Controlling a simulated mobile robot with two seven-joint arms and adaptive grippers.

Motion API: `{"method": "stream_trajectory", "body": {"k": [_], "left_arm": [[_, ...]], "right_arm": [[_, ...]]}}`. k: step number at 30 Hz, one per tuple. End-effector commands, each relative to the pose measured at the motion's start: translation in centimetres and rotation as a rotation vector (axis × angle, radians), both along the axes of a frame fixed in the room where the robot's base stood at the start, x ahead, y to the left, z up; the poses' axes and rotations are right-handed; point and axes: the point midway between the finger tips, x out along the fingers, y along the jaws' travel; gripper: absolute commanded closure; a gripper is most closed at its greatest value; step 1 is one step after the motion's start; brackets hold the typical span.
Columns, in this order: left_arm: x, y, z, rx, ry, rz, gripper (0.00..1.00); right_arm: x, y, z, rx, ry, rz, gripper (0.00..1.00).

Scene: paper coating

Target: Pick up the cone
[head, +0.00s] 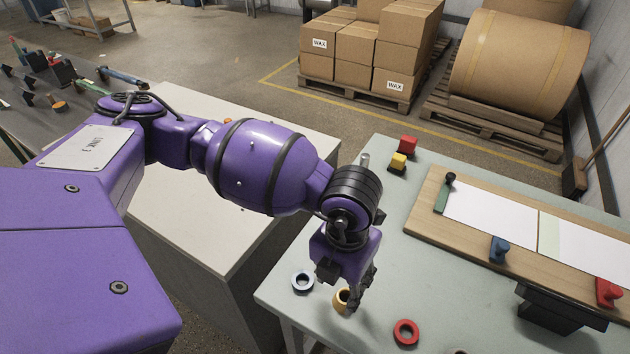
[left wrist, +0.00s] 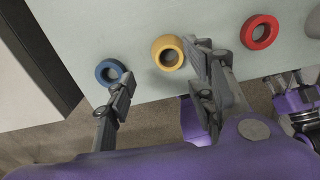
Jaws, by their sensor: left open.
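No plain pointed cone shows clearly. A yellow, tapered, hollow piece (head: 341,300) stands on the pale green table (head: 405,270) near its front edge, partly hidden by my left gripper (head: 350,290). In the left wrist view, the yellow piece (left wrist: 168,52) shows its dark hole and lies beyond the gap between the fingers. My left gripper (left wrist: 162,75) is open and empty, its fingers pointing down at the table. The right finger looks close beside the yellow piece; I cannot tell whether they touch. My right gripper is not seen.
A blue-grey ring (head: 302,282) lies left of the yellow piece and a red ring (head: 405,332) lies right. Small red (head: 408,144) and yellow (head: 398,161) blocks stand farther back. A wooden board (head: 424,212) with white sheets fills the table's right side.

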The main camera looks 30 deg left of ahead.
Motion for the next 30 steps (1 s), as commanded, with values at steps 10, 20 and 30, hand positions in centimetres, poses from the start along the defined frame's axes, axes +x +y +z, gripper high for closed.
{"method": "stream_trajectory", "body": {"k": [10, 20, 30], "left_arm": [[0.2, -0.7, -4.6, -0.002, 0.001, -0.001, 0.5], [0.3, -0.6, -5.0, -0.003, -0.001, -0.001, 0.56], [0.3, -0.6, -4.9, -0.003, -0.002, -0.001, 0.94]], "right_arm": [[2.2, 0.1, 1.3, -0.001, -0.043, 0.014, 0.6], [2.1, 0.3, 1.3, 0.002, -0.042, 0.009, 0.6], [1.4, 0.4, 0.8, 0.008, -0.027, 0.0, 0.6]]}}
